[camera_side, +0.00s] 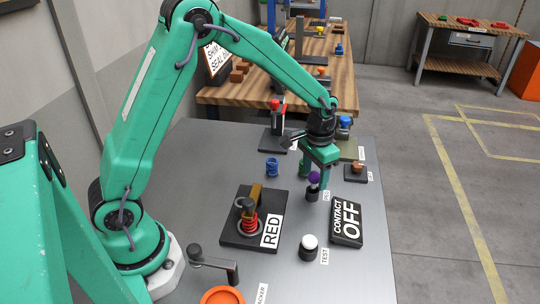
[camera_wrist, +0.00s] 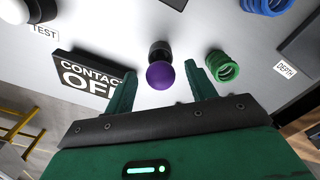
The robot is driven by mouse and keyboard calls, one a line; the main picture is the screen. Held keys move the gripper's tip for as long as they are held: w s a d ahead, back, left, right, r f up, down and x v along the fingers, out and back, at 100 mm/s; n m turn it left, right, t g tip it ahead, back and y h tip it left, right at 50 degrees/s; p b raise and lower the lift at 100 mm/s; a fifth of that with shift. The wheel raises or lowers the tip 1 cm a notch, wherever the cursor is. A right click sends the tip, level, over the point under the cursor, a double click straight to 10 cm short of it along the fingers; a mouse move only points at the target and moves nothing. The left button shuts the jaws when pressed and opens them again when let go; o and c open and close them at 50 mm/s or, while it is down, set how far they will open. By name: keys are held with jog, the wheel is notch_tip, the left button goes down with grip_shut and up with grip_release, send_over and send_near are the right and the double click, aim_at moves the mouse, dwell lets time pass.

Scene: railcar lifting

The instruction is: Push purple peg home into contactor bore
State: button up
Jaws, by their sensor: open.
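The purple peg (camera_side: 313,179) shows a round purple head standing on a short dark cylindrical base (camera_side: 312,195), beside a small label. In the wrist view the purple head (camera_wrist: 160,75) sits in front of the dark cylinder (camera_wrist: 159,48). My gripper (camera_side: 317,183) is open and low over the table; in the wrist view its green fingers (camera_wrist: 160,72) lie left and right of the head, with gaps on both sides. The bore and how deep the peg sits are hidden. The sign (camera_side: 346,221) reads CONTACT OFF.
A white-topped TEST button (camera_side: 309,243) stands nearer the camera. A black block with a red spring (camera_side: 249,222) and RED label is at left. A blue coil (camera_side: 272,168) and a green coil (camera_wrist: 222,66) stand close by. Bare grey table (camera_side: 350,280) lies in front.

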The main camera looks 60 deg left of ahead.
jog(key=shift+f, duration=1.3)
jog(key=c, duration=1.1)
jog(key=shift+r, duration=0.2)
jog(key=shift+r, duration=0.55)
jog(key=r, duration=0.3)
jog(key=shift+s+d+r, duration=0.1)
jog(key=shift+s+d, duration=0.1)
jog(key=shift+d, duration=0.1)
jog(key=s+d+r, duration=0.2)
jog(key=d, duration=0.1)
jog(key=s+d+r, duration=0.2)
jog(key=d, duration=0.1)
jog(key=s+d+r, duration=0.2)
jog(key=d, duration=0.1)
jog(key=shift+s+r, duration=0.15)
jog(key=shift+r, duration=0.05)
